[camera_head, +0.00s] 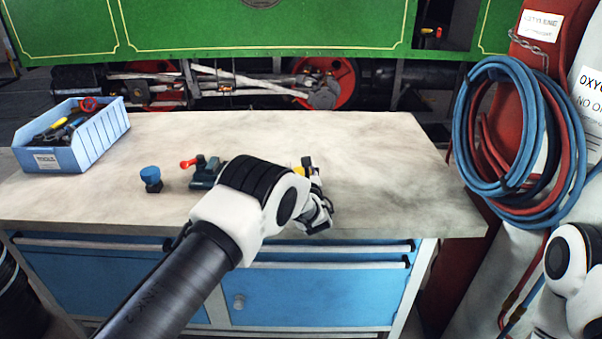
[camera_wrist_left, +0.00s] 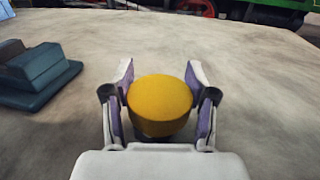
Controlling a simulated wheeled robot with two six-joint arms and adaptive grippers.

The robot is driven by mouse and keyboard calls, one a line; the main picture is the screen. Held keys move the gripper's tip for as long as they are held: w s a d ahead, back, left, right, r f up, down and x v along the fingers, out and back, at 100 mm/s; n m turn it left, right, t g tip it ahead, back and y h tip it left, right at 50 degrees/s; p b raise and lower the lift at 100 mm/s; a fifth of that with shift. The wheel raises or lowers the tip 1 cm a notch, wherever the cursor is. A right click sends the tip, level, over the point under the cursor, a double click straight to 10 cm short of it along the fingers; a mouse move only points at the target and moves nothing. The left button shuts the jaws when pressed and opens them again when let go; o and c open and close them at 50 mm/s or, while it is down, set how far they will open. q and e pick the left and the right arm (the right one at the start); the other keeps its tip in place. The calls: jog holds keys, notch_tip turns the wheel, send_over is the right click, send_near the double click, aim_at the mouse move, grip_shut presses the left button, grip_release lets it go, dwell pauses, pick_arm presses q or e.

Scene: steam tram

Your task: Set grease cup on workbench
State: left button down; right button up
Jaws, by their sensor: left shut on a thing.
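My left gripper (camera_head: 312,196) is at the front right part of the workbench (camera_head: 390,160), low over its top. It is shut on a round yellow-topped thing, which I take to be the grease cup (camera_wrist_left: 160,104). In the left wrist view the cup sits between the two fingers (camera_wrist_left: 160,112), its yellow top facing the camera. In the head view only a bit of yellow shows beside my wrist. I cannot tell whether the cup's underside touches the bench. My right gripper is not in view; only part of my right arm shows at the right edge.
A blue-capped small part (camera_head: 151,178) and a dark teal vice-like tool with a red knob (camera_head: 205,172) stand left of my arm. A blue bin of tools (camera_head: 72,140) is at the back left. Hoses on gas cylinders (camera_head: 520,130) flank the right. The bench's right side is clear.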

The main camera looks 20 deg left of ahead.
pick_arm(q)
jog(key=shift+f, duration=0.15)
jog(key=shift+c, duration=1.7)
grip_release()
jog(key=shift+f, duration=0.1)
jog(key=shift+s, duration=0.1)
jog(key=shift+r, duration=0.25)
jog(key=shift+s+d+f, duration=0.1)
jog(key=shift+s+d, duration=0.1)
jog(key=b+v, duration=0.1)
jog(key=v, duration=1)
jog(key=shift+s, duration=0.25)
